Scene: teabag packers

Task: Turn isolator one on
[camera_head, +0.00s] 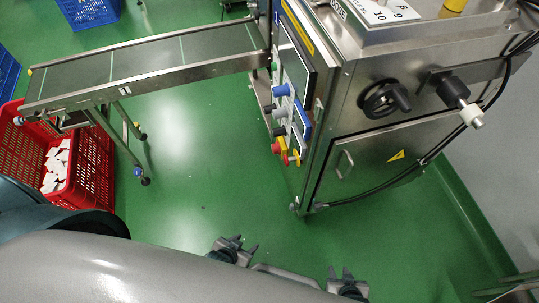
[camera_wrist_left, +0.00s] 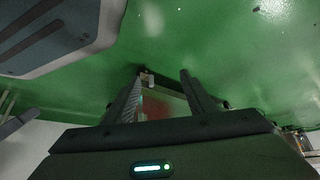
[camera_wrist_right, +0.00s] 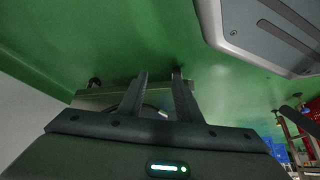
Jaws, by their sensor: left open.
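The steel machine cabinet (camera_head: 345,110) stands at the upper right. A red and yellow switch (camera_head: 293,159) sits low on its left-side control panel. A black round rotary handle (camera_head: 386,98) and a black knob with a white end (camera_head: 462,101) are on its front. I cannot read which one is isolator one. My left gripper (camera_head: 244,243) is open and empty, over the floor below the cabinet. My right gripper (camera_head: 341,273) is also open and empty, further right. Both are apart from the cabinet. The wrist views show the parted fingers of the left (camera_wrist_left: 161,76) and right (camera_wrist_right: 160,74) grippers.
A conveyor (camera_head: 150,70) runs left from the cabinet on legs. A red crate (camera_head: 95,175) with white packets stands at the left; blue crates (camera_head: 85,12) are behind. A black cable (camera_head: 385,188) crosses the cabinet's front. The green floor (camera_head: 215,180) between is clear.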

